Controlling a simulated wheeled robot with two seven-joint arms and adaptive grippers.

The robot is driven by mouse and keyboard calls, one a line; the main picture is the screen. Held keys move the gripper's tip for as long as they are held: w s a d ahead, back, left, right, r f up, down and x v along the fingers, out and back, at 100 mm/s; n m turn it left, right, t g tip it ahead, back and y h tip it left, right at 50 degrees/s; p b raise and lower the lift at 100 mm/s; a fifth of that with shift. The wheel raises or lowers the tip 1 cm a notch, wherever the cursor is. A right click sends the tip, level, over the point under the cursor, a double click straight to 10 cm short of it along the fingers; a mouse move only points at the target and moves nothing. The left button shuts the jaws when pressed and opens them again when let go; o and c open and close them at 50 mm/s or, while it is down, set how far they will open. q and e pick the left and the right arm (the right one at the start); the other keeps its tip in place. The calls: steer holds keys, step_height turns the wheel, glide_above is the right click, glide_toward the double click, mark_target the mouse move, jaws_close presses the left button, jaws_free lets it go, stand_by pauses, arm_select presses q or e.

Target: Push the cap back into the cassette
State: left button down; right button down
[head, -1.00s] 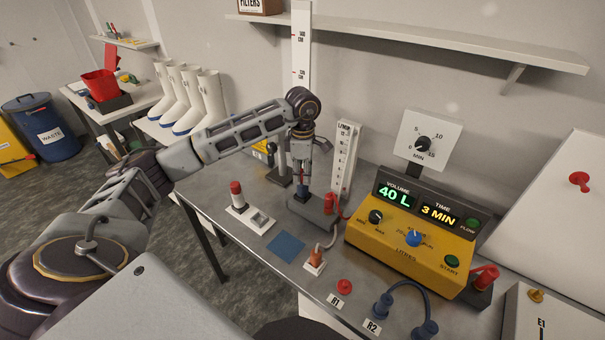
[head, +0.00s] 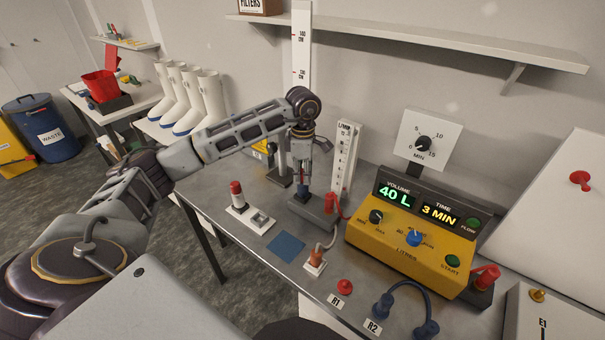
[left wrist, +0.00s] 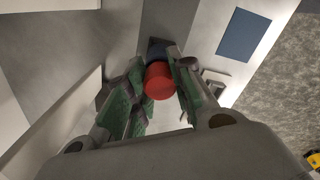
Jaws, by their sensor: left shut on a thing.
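My left gripper (head: 303,180) points down over a grey block (head: 312,212) on the steel bench. In the left wrist view, a red round cap (left wrist: 159,80) sits between the two green-padded fingers, which are shut on it. A dark blue part, likely the cassette (left wrist: 157,50), shows just beyond the cap. In the head view, the blue cassette (head: 303,195) shows below the fingertips at the grey block, and the fingers hide most of the cap. I cannot tell how deep the cap sits. My right gripper is not in view.
A red hose fitting (head: 331,205) is close to the right of the gripper. A flow tube (head: 345,158) and a yellow control box (head: 408,240) stand further right. A white plate with a red-topped cylinder (head: 236,192) is at left. A blue square (head: 286,245) lies in front.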

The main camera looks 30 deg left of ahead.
arm_select(q)
steer(key=shift+s+d+f+b, duration=0.1)
steer(key=shift+s+f+b, duration=0.1)
steer(key=shift+f, duration=0.3)
steer(key=shift+s+d+f+b, duration=0.1)
steer(key=shift+s+f, duration=0.1)
steer(key=shift+f, duration=0.3)
steer(key=c, duration=1.2)
jaws_free()
steer(key=shift+o, duration=0.3)
steer(key=shift+w+f, duration=0.2)
steer(key=shift+w, duration=0.1)
steer(key=shift+a+r, duration=0.1)
steer(key=shift+r, duration=0.1)
